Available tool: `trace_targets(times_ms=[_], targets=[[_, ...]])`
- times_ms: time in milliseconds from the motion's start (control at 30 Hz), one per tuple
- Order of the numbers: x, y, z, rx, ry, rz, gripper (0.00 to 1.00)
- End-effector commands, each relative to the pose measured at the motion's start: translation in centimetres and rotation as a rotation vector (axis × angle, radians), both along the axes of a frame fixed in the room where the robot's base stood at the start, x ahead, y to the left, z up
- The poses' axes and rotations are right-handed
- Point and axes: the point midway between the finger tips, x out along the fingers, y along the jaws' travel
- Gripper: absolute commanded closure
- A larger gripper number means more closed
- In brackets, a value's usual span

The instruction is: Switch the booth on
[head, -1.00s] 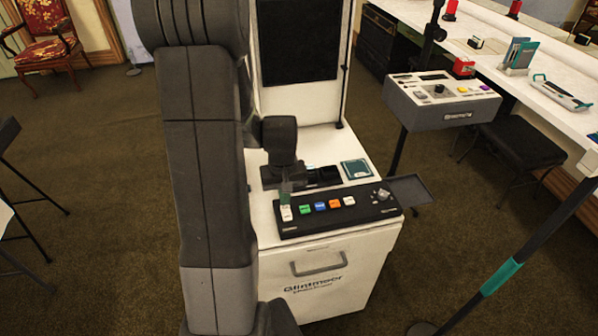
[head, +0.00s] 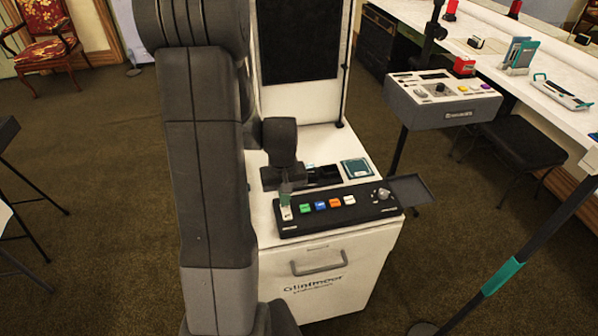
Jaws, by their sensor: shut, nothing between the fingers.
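The booth (head: 345,245) is a white cabinet with a dark, blank screen (head: 298,40) standing at its back. A black control panel (head: 370,208) lies along the cabinet's front top edge. It carries green, blue, orange and white buttons (head: 320,205) and a round knob (head: 383,194) at the right. A small pale switch (head: 287,213) sits at the panel's left end. My gripper (head: 286,192) is shut and empty, pointing down right at or just above this switch. I cannot tell whether it touches. The gripper hides the switch's far part.
A second grey control box (head: 443,115) stands on a pole to the right. A small dark side tray (head: 412,190) juts from the cabinet's right. A dark pole with a teal band (head: 503,275) crosses the lower right. Carpet at left is mostly clear.

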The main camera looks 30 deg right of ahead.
Motion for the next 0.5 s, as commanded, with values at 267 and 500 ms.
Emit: trace_targets(times_ms=[267, 500], targets=[[-0.01, 0.00, -0.50, 0.000, 0.000, 0.000, 1.00], [-0.01, 0.00, -0.86, 0.000, 0.000, 0.000, 1.00]])
